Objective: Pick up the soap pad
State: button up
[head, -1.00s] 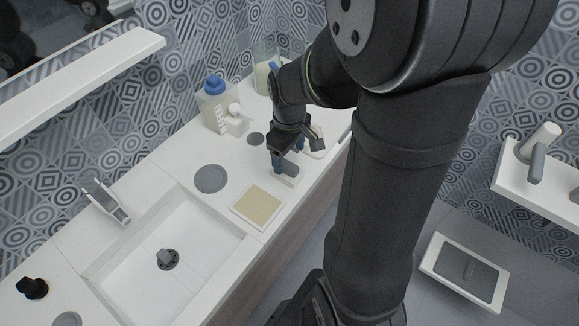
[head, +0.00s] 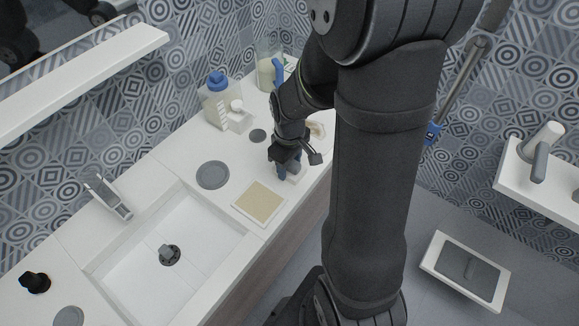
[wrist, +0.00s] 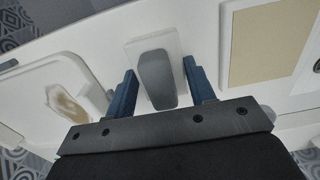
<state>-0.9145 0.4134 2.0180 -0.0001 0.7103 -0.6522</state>
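A grey rounded block on a white rectangular base (wrist: 155,75), which looks like the soap pad, lies on the white counter. My gripper (wrist: 160,74) is open, with one blue finger on each side of the grey block. I cannot tell whether the fingers touch it. In the head view my gripper (head: 287,172) is low over the counter. A white part of the block's base (head: 298,174) shows to the right of the fingers; the rest is hidden.
A tan square pad with a white border (head: 259,203) lies beside the sink (head: 140,265). A grey disc (head: 213,175) lies on the counter. A blue-capped bottle (head: 217,98) stands behind. A dish with a tan patch (wrist: 68,98) is left in the wrist view.

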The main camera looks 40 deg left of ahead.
jog(key=shift+r, duration=0.15)
jog(key=shift+c, duration=0.5)
notch_tip(320, 180, up, 4)
jog(key=shift+f, duration=0.1)
jog(key=w+d+r, duration=0.4)
jog(key=d+r, duration=0.3)
jog(key=d, duration=0.4)
jog(key=o, duration=0.5)
jog(key=c, duration=0.3)
